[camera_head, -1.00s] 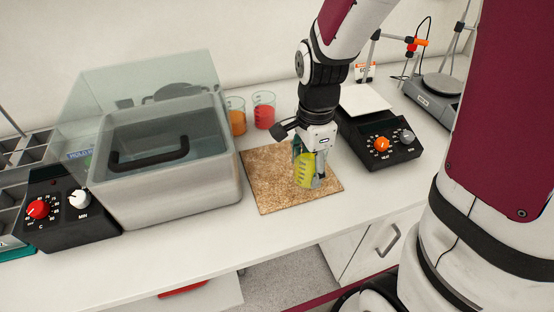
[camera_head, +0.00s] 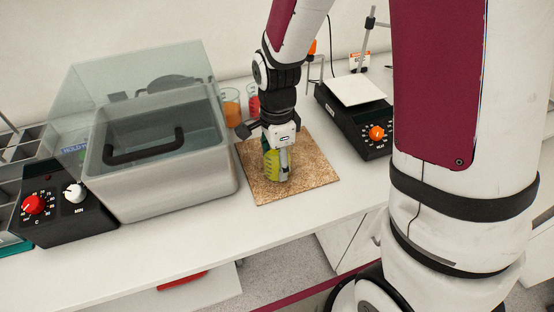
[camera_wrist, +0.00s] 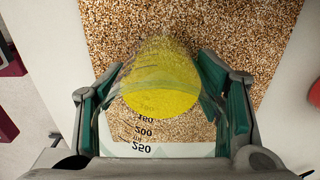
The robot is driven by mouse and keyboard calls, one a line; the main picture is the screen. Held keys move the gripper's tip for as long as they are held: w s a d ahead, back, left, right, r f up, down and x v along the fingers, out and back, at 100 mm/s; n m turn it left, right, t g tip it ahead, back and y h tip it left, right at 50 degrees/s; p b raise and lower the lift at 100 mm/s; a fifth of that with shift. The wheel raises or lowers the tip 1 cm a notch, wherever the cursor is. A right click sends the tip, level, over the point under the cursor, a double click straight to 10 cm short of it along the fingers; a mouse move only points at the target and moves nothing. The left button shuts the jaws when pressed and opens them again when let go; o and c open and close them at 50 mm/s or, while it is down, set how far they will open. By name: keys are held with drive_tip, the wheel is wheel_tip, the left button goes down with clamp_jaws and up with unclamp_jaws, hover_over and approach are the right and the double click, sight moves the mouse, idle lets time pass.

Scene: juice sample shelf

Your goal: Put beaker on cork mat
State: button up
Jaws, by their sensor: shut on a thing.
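A glass beaker with yellow liquid (camera_head: 270,162) is in my gripper (camera_head: 277,170), over the cork mat (camera_head: 318,172). In the wrist view the beaker (camera_wrist: 160,90) sits between the two green-padded fingers of my gripper (camera_wrist: 165,100), with its volume marks facing the camera. The cork mat (camera_wrist: 250,25) fills much of the wrist view behind it. The beaker looks upright and its base is at or just above the mat; I cannot tell if it touches. My gripper hides part of the beaker in the head view.
A water bath with a glass lid (camera_head: 160,180) stands left of the mat. Beakers with orange (camera_head: 231,108) and red liquid (camera_head: 254,104) stand behind the mat. A hot plate (camera_head: 355,105) with an orange knob is at right. The counter front (camera_head: 220,235) is clear.

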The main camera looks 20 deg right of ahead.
drive_tip(key=o, duration=1.4)
wheel_tip(320, 180, up, 12)
drive_tip(key=shift+s+d+r+n+t+p, duration=0.1)
drive_tip(key=shift+s+d+r+n+t, duration=0.55)
drive_tip(key=shift+s+r+n, duration=1.7)
drive_tip(key=shift+s+d+r+n+t+p, duration=0.1)
drive_tip(key=shift+s+d+r+n+t, duration=0.6)
drive_tip(key=shift+s+n, duration=2.9)
drive_tip(key=shift+s+d+r+n+t+p, duration=0.15)
drive_tip(key=shift+s+r+n+t, duration=0.8)
drive_tip(key=shift+s+r+n, duration=1.6)
drive_tip(key=shift+s+f+n, duration=0.3)
drive_tip(key=shift+f+n, duration=0.2)
